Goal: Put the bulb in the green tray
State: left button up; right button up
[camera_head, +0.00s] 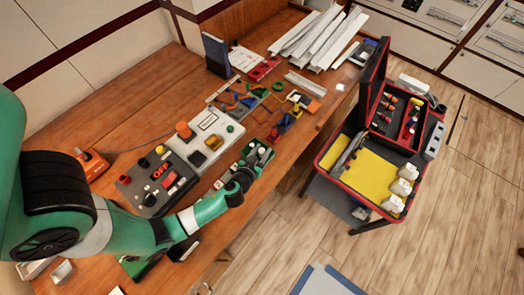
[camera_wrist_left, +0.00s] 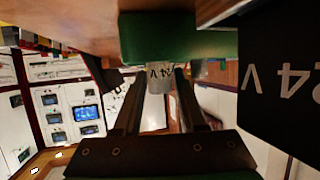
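My left gripper (camera_head: 256,158) reaches over the front edge of the workbench, beside small dark and green parts. It also shows in the left wrist view (camera_wrist_left: 158,78). Its two dark fingers are apart there, with a small pale piece carrying dark lettering (camera_wrist_left: 160,73) between their tips. I cannot tell whether they grip it or whether it is the bulb. A green block-like surface (camera_wrist_left: 180,38), possibly the green tray, lies just beyond the fingertips. In the head view a green-edged piece (camera_head: 136,268) is partly hidden under my left arm. My right gripper is out of view.
A dark block marked 24 V (camera_wrist_left: 285,75) is close on the right in the wrist view. The workbench (camera_head: 120,82) holds a dark control panel (camera_head: 158,180), a light panel (camera_head: 210,138) and several small parts. An open red-edged case (camera_head: 345,172) stands right of the bench.

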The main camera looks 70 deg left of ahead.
pick_arm(q)
jog(key=shift+o, duration=1)
jog(key=shift+r, duration=0.2)
jog(key=v, duration=0.8)
jog(key=shift+s+d, duration=0.15)
jog(key=shift+d, duration=0.15)
jog(key=p+v, duration=0.1)
jog(key=v, duration=0.2)
jog(key=shift+s+r, duration=0.2)
